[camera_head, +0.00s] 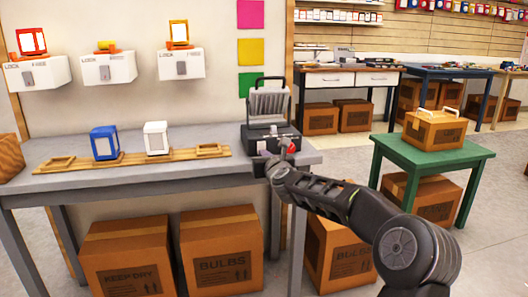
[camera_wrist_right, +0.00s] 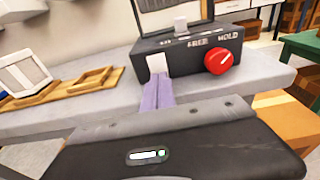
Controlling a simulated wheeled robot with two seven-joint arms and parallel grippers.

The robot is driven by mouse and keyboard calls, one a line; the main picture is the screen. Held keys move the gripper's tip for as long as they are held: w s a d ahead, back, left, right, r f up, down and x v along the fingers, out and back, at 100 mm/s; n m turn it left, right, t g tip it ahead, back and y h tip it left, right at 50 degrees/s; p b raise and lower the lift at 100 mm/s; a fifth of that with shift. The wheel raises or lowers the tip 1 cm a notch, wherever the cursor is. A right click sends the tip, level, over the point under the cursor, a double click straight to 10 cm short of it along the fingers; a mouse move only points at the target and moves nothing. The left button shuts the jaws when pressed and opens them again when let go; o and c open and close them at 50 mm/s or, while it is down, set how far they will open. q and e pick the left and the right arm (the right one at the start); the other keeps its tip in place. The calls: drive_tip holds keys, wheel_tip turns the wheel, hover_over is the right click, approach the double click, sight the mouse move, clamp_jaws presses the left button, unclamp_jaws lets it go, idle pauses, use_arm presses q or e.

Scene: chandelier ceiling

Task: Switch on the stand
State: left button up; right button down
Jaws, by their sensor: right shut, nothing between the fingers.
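The stand (camera_head: 270,136) is a dark box with a grey ribbed upright panel, at the right end of the grey table. In the right wrist view the stand (camera_wrist_right: 185,48) has a red round knob (camera_wrist_right: 223,61) beside the words FREE and HOLD. A white tab (camera_wrist_right: 157,62) is on its front, left of the knob. My right gripper (camera_head: 284,151) is shut and empty at the stand's front. In the wrist view its fingertips (camera_wrist_right: 157,79) reach just below the white tab; I cannot tell whether they touch. My left gripper is not in view.
A blue lantern (camera_head: 104,143) and a white lantern (camera_head: 156,138) stand on a wooden rack (camera_head: 75,164) left of the stand. White wall boxes (camera_head: 109,67) hang above. Cardboard boxes (camera_head: 225,248) sit under the grey table (camera_head: 225,143). A green table (camera_head: 433,153) is at right.

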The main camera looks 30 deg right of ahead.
drive_tip(key=shift+w+d, duration=0.1)
drive_tip(key=shift+w, duration=0.15)
drive_tip(key=shift+w+f, duration=0.15)
drive_tip(key=shift+f, duration=0.05)
drive_tip(key=shift+d+r, duration=0.1)
drive_tip(key=shift+r, duration=0.15)
drive_tip(key=shift+f, duration=0.1)
